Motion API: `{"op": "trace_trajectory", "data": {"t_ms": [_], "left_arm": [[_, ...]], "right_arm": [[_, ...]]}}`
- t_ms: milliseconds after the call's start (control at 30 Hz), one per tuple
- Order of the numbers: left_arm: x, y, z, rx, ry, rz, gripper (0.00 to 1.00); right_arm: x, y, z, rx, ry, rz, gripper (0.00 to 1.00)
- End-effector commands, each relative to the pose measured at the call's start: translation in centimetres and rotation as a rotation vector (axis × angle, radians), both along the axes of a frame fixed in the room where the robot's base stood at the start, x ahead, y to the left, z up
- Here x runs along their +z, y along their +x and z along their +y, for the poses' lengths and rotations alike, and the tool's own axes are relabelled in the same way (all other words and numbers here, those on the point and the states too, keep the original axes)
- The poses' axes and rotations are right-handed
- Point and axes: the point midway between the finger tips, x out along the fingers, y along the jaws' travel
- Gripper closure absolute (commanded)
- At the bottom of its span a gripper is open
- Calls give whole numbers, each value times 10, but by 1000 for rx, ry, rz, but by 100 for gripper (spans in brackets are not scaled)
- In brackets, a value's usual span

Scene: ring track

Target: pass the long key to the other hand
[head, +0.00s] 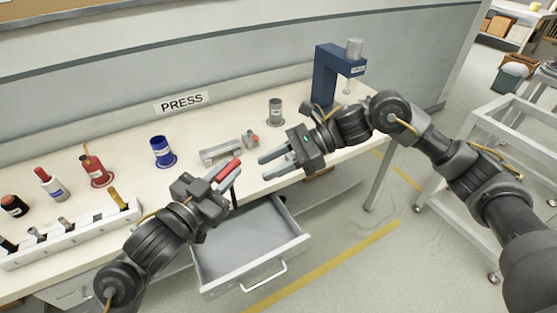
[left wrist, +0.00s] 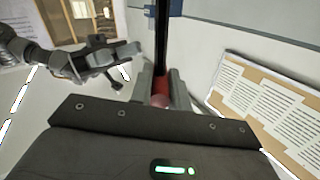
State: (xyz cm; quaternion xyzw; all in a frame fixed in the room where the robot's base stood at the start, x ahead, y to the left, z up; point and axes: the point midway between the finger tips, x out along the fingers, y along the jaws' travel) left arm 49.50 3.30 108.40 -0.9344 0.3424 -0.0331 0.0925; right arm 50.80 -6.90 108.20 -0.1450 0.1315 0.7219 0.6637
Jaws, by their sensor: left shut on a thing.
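The long key has a red handle (head: 229,170), gripped between the fingers of my left gripper (head: 227,177) above the bench's front edge. In the left wrist view the red part (left wrist: 160,88) sits between the fingers, and a long black shaft (left wrist: 161,40) runs away from it. My right gripper (head: 264,168) is just right of the left one, apart from the key, with its fingers spread and nothing between them. It also shows at the left of the left wrist view (left wrist: 128,64).
An open, empty grey drawer (head: 239,248) juts out below the grippers. On the bench stand a blue press (head: 326,76), a grey cylinder (head: 275,113), a grey fixture (head: 220,153), a blue container (head: 161,150), a red can (head: 94,170) and a white tool rack (head: 75,236).

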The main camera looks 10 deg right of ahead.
Motion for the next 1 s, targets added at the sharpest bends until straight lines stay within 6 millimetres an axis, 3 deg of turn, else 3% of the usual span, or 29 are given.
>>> {"op": "trace_trajectory", "data": {"t_ms": [300,500,700,1000], "left_arm": [[0,0,0,0,-1,-1,100],[0,0,0,0,-1,-1,100],[0,0,0,0,-1,-1,100],[0,0,0,0,-1,-1,100]], "right_arm": [[-23,-5,56,0,2,3,65],[-34,-7,82,-1,2,3,65],[-39,-8,94,-2,2,3,65],[-39,-8,95,-3,2,2,65]]}}
